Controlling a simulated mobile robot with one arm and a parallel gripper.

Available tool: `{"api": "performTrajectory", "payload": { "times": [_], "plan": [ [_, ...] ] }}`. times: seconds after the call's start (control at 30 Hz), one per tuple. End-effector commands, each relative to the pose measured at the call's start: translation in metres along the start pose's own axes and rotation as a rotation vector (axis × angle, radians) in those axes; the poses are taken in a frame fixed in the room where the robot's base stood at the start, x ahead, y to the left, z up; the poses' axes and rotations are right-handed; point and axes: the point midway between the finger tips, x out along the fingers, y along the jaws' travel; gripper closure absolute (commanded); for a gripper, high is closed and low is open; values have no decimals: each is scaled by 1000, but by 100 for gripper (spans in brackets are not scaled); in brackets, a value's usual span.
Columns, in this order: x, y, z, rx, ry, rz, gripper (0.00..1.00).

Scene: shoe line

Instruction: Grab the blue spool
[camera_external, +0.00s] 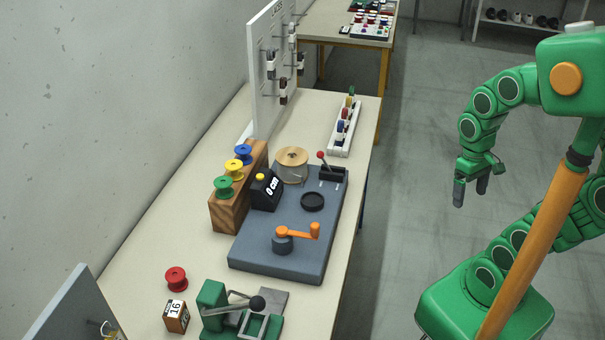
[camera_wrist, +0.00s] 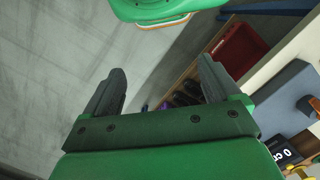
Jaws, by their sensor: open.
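The blue spool (camera_external: 243,152) stands on the wooden block (camera_external: 231,213) in the external view, at the far end of a row with a yellow spool (camera_external: 234,167) and a green spool (camera_external: 223,187). My gripper (camera_external: 469,190) hangs over the floor, to the right of the table and well apart from the spools. In the wrist view, my gripper's two dark fingers (camera_wrist: 160,92) are spread with nothing between them. I cannot make out the blue spool in the wrist view.
A grey-blue base (camera_external: 258,257) with an orange crank (camera_external: 297,232), black display and red-knobbed lever lies right of the block. A white pegboard (camera_external: 265,70) rises behind. A red spool (camera_external: 176,279) and green press (camera_external: 213,307) sit near the front. Floor between table and arm is clear.

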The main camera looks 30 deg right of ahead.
Motion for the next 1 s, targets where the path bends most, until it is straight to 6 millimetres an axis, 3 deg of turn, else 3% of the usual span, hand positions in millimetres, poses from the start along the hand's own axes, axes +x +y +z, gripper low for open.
{"api": "performTrajectory", "payload": {
  "times": [0.13,0.27,1.0],
  "plan": [
    [-3,-9,-11,16,-1,-26,10],
    [-11,-28,-34,56,2,-81,10],
    [-58,-164,-192,406,-99,-486,10]
  ]
}}
